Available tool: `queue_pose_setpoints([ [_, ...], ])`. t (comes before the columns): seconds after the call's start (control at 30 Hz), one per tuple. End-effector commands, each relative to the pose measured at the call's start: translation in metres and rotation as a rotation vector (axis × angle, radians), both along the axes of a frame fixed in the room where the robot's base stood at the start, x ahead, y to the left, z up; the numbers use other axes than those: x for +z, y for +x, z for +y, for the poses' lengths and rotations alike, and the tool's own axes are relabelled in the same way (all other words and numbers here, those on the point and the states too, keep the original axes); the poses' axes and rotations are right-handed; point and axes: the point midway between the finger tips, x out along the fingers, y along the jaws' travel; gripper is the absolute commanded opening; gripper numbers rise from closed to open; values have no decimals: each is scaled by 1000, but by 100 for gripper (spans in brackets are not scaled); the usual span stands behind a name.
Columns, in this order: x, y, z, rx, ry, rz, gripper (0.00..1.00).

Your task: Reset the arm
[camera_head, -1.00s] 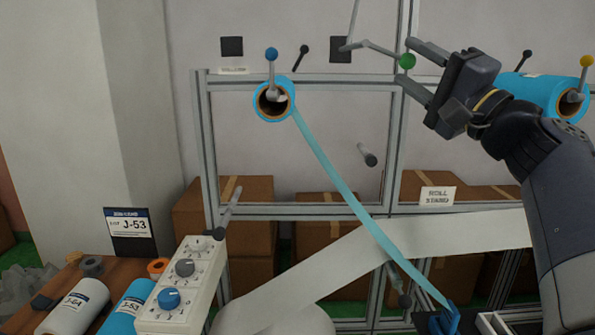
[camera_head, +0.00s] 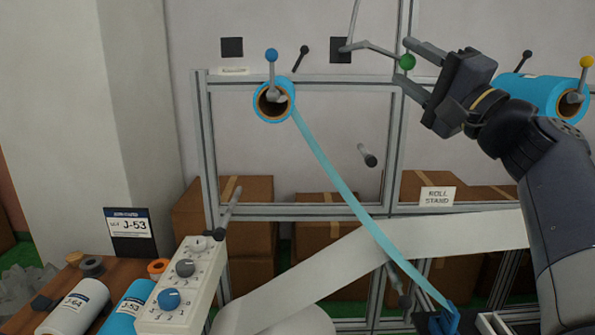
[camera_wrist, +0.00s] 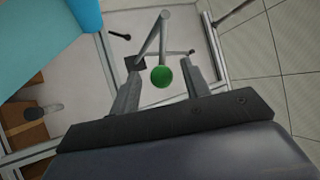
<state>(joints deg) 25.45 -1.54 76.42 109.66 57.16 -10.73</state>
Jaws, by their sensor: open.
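My gripper (camera_head: 420,70) is at the upper right in the head view, its two fingers pointing left and spread apart. A green ball knob (camera_head: 407,62) on a thin bent grey lever (camera_head: 375,47) sits near the fingertips. In the wrist view the green knob (camera_wrist: 162,76) shows between the two open fingers (camera_wrist: 160,88). Whether a finger touches it I cannot tell. The gripper holds nothing.
A blue roll (camera_head: 274,100) hangs on the frame, its blue web (camera_head: 340,180) running down to the lower right. Another blue roll (camera_head: 535,92) is behind my arm. A dial panel (camera_head: 180,285) and spare rolls (camera_head: 78,305) stand lower left. A wide pale web (camera_head: 430,238) crosses below.

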Motion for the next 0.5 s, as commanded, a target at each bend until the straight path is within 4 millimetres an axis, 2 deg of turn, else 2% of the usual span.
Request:
queue_pose_setpoints([
  [0.17,17,25,19,6,0,-1,45],
  [0.5,28,25,15,-2,-137,0,45],
])
